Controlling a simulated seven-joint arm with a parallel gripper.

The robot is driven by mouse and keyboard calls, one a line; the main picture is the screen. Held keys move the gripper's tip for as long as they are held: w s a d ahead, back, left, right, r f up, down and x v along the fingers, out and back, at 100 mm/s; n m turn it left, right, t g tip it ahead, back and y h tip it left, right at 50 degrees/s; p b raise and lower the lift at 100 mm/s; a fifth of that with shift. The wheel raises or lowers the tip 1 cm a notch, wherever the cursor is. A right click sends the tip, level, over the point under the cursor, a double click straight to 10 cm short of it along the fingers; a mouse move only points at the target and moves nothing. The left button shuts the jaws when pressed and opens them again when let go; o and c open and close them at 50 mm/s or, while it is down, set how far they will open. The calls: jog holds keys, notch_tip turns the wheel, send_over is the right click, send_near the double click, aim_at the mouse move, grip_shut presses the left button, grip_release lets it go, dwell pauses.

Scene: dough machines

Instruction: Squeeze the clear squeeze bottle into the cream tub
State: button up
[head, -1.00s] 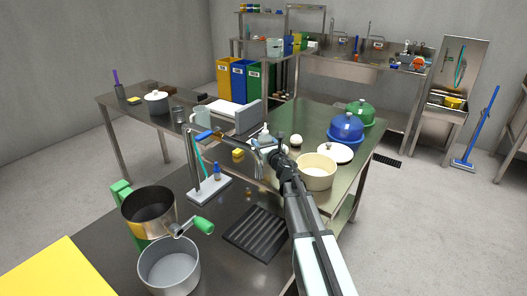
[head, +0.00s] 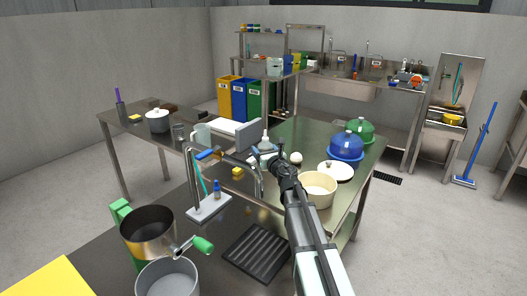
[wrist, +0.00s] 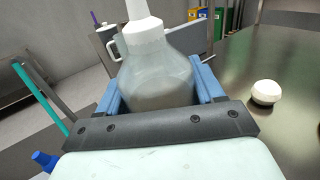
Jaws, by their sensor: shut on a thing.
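The clear squeeze bottle (wrist: 155,75) with a white nozzle fills the middle of the wrist view, between the blue fingers of my gripper (wrist: 160,90). My gripper is shut on it and the bottle stands upright in the grip. In the head view the bottle's white top (head: 264,142) shows just beyond my gripper (head: 272,155), partly hidden by my arm. The cream tub (head: 318,188) sits open on the steel table, right of and nearer than my gripper. I cannot tell whether the bottle touches the table.
A white lid (head: 336,171) lies beside the tub, with blue (head: 346,148) and green (head: 360,130) domes behind. A small white round item (wrist: 265,92) stands right of the bottle.

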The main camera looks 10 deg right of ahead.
jog(key=s+d+m, duration=0.1)
jog(key=d, duration=0.2)
jog(key=s+d+m+t, duration=0.1)
jog(key=s+d+m, duration=0.1)
jog(key=d, duration=0.1)
jog(key=s+d+m, duration=0.1)
jog(key=s+d, duration=0.1)
jog(key=shift+d+f+m+y, duration=0.4)
jog(key=s+d+r+m+t, duration=0.1)
jog(key=s+d+m+t, duration=0.1)
jog(key=s+d+m, duration=0.4)
jog(key=shift+w+a+r+m+h, duration=0.25)
jog(key=shift+r+m+h, duration=0.95)
jog(key=shift+m, duration=2.35)
jog(key=shift+w+a+r+m+h, duration=0.1)
jog(key=shift+a+r+m+h, duration=0.45)
jog(key=shift+m+h, duration=2.1)
jog(key=shift+w+a+r+m+h, duration=0.2)
jog(key=shift+r+m+h, duration=0.65)
jog(key=shift+m, duration=3.55)
jog(key=shift+r+m+g, duration=0.4)
jog(key=shift+r+m, duration=0.15)
jog(key=shift+m, duration=0.05)
jog(key=shift+f, duration=2)
